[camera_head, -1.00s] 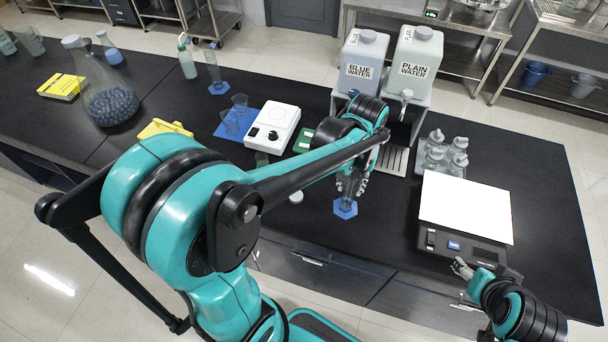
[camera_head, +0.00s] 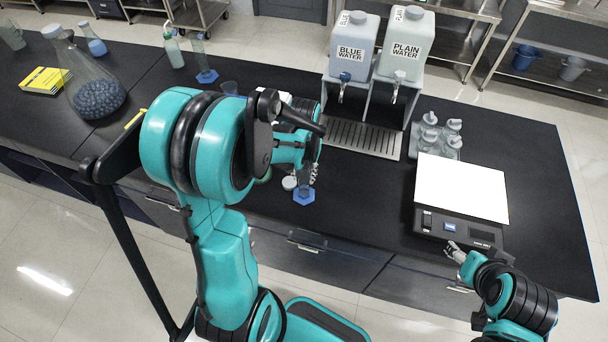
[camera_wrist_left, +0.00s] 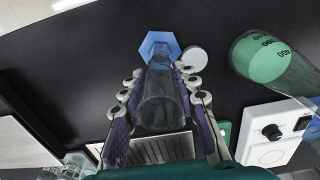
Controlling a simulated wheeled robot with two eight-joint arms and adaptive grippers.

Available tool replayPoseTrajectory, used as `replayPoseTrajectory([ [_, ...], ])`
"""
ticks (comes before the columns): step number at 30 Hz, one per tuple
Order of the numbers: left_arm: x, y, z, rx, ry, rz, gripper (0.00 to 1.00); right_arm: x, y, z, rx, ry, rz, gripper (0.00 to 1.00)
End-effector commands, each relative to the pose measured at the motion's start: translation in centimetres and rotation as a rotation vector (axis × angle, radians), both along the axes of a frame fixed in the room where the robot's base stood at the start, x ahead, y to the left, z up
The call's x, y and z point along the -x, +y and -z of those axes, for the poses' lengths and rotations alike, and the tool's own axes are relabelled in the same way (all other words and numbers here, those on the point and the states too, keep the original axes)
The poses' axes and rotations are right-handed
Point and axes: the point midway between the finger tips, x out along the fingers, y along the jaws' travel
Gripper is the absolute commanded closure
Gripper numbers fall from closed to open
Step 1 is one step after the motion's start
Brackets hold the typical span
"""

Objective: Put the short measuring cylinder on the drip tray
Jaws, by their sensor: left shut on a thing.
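The short measuring cylinder is clear with a blue hexagonal base (camera_head: 303,196). My left gripper (camera_head: 305,175) is shut on it; in the left wrist view the clear tube (camera_wrist_left: 160,103) lies between the fingers. The base is beside a small white round cap (camera_head: 289,183). I cannot tell whether the base touches the bench. The drip tray (camera_head: 362,138), a slotted metal grate, lies empty under the two water containers, behind and right of the cylinder. My right gripper (camera_head: 455,252) is by the scale's front edge; its finger opening is unclear.
A blue water container (camera_head: 353,45) and plain water container (camera_head: 405,45) stand over the tray. Right are several small bottles (camera_head: 438,135) and a scale (camera_head: 460,190). In the left wrist view, a vessel with green contents (camera_wrist_left: 262,58) and a white stirrer (camera_wrist_left: 270,145) are close right.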

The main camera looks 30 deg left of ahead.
Motion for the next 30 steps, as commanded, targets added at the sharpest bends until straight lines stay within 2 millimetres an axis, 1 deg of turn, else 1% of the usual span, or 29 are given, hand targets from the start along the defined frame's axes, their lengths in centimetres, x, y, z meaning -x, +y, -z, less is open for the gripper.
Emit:
replayPoseTrajectory([
  [7, 0.0, 0.0, 0.1, 0.000, 0.000, 0.000, 1.00, 0.0, 0.0, 0.0, 0.000, 0.000, 0.000, 0.38],
  [11, 0.0, 0.0, 0.5, 0.000, 0.000, 0.000, 1.00, 0.0, 0.0, 0.4, 0.000, 0.000, 0.000, 0.38],
  [12, 0.0, 0.0, 0.6, 0.000, 0.000, 0.000, 0.67, 0.0, 0.0, 0.4, 0.000, 0.000, 0.000, 0.38],
  [14, 0.0, 0.0, 0.4, 0.000, 0.000, 0.000, 0.51, 0.0, 0.0, 0.3, 0.000, 0.000, 0.000, 0.38],
  [15, 0.0, 0.0, 0.4, 0.000, 0.000, 0.000, 0.49, 0.0, 0.0, 0.3, 0.000, 0.000, 0.000, 0.38],
  [25, 0.0, 0.0, 0.1, 0.000, 0.000, 0.000, 0.49, 0.0, 0.0, 0.0, 0.000, 0.000, 0.000, 0.38],
  [28, 0.0, 0.0, -0.9, 0.000, 0.000, 0.000, 0.49, 0.0, 0.0, -0.3, 0.000, 0.000, 0.000, 0.38],
  [30, 0.0, 0.0, -2.2, 0.000, 0.000, 0.000, 0.49, 0.0, 0.0, -0.7, 0.000, 0.000, 0.000, 0.38],
])
